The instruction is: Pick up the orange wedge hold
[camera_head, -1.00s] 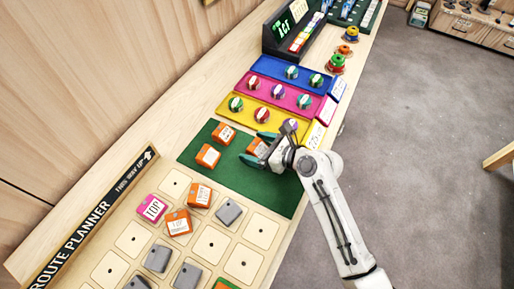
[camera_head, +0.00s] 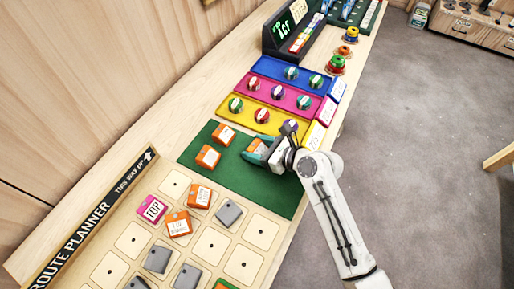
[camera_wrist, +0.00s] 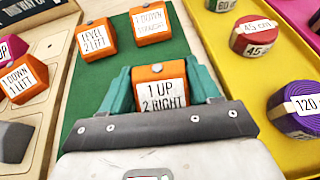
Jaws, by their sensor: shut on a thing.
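An orange wedge hold (camera_wrist: 158,91) labelled "1 UP 2 RIGHT" sits between the teal fingers of my gripper (camera_wrist: 160,88) in the wrist view. The fingers touch it on both sides. In the head view the held wedge (camera_head: 259,145) shows partly behind my gripper (camera_head: 262,152), over the green mat (camera_head: 240,178). I cannot tell whether it is lifted off the mat. Two more orange wedges, "LEVEL 2 LEFT" (camera_wrist: 96,39) and "1 DOWN STRAIGHT" (camera_wrist: 151,23), lie on the mat apart from my gripper.
The route planner board (camera_head: 205,262) with pink, orange and grey blocks lies at the near side. Yellow (camera_head: 287,126), magenta (camera_head: 302,109) and blue (camera_head: 300,78) trays with rolled tapes stand beyond the mat. The mat's near right part is bare.

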